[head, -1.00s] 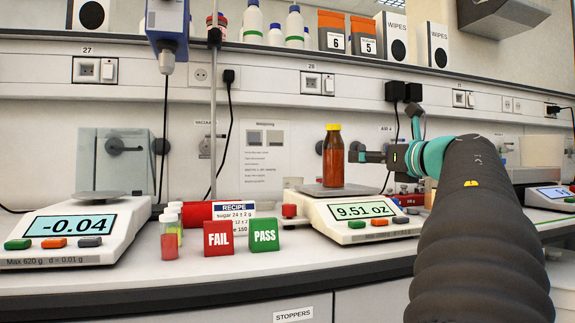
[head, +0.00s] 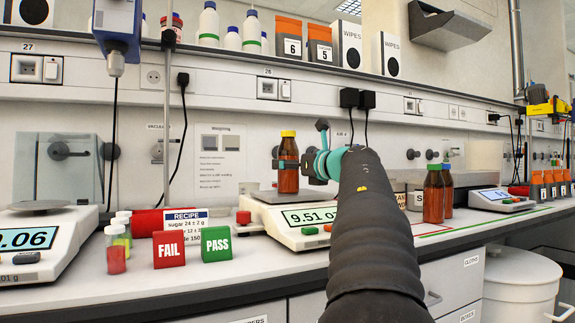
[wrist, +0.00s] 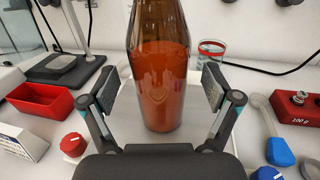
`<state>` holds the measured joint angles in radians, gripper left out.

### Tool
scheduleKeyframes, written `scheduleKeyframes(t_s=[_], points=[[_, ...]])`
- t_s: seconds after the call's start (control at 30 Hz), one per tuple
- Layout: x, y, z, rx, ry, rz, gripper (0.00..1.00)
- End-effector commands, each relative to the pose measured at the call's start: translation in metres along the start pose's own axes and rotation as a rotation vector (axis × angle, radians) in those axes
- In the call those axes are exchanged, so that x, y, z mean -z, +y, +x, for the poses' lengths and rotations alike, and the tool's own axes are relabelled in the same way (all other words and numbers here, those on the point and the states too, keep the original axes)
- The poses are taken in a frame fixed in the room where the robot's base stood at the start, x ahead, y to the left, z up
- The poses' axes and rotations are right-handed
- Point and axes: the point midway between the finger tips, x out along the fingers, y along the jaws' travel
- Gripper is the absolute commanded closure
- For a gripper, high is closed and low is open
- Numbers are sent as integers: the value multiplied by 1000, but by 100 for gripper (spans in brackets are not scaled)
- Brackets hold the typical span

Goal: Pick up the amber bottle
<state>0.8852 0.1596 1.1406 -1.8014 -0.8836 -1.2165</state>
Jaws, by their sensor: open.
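The amber bottle (head: 288,174) has a yellow cap and orange-brown contents. It stands upright on the pan of the middle scale (head: 305,215), whose display begins 9.51. My gripper (head: 300,167) is at the bottle from the right, at mid-height. In the wrist view the bottle (wrist: 160,75) stands between the two open fingers (wrist: 161,87), with a gap on each side. Its cap is out of the wrist view. Two more amber bottles (head: 433,196) stand on the bench to the right, behind my arm.
Green PASS (head: 216,245) and red FAIL (head: 168,249) blocks stand left of the scale, near small capped vials (head: 116,252). Another scale (head: 45,250) is at far left. In the wrist view, a red tray (wrist: 40,101) and a red weight holder (wrist: 300,107) flank the bottle.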

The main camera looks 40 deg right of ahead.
Motion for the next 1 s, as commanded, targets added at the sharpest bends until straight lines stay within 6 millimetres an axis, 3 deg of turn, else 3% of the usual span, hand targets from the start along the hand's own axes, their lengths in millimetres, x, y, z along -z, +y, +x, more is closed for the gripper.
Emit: scheduleKeyframes(t_s=[0.17,0.43,0.77,1.0], points=[[0,0,17,0,0,-1,12],[0,0,18,1,0,-1,14],[-1,0,18,1,-2,-1,96],[-2,0,18,1,-2,-1,96]])
